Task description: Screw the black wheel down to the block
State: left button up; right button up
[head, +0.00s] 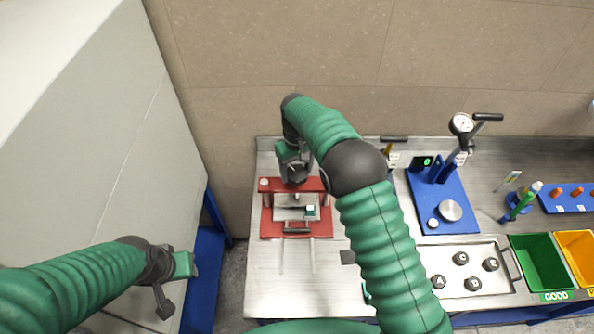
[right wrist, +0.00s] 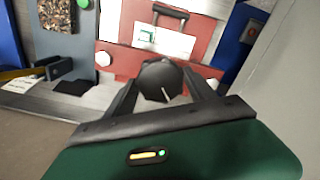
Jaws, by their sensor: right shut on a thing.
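The red press (head: 266,222) stands at the back left of the metal bench, with a red top bar (head: 312,184). My right gripper (head: 295,178) is over the bar and hides the black wheel in the head view. In the right wrist view the black wheel (right wrist: 160,80) sits between the two fingers, and the gripper is shut on it. Below the bar lies a pale metal block or plate (head: 284,213) with a small green-and-white piece (head: 311,210). Whether the screw touches it is unclear. My left gripper (head: 172,285) is left of the bench, away from the press; its jaw opening is unclear.
A blue gauge stand (head: 462,218) is at right. A metal tray (head: 475,275) holds several dark round parts. A green bin (head: 540,262) and yellow bin (head: 578,250) are beyond. A large pale cabinet (head: 90,120) stands at left. The bench front-left is mostly clear.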

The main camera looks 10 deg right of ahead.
jog(key=m, duration=0.5)
jog(key=shift+w+r+m, duration=0.25)
jog(key=shift+r+m, duration=0.05)
jog(key=shift+m, duration=0.1)
jog(key=m, duration=1.4)
jog(key=shift+p, duration=0.3)
jog(key=m, duration=0.5)
jog(key=m+p, duration=0.1)
jog(key=m, duration=0.7)
jog(key=shift+f+m, duration=0.1)
jog(key=shift+m, duration=0.3)
jog(key=shift+m+p, duration=0.45)
jog(key=shift+m, duration=1.45)
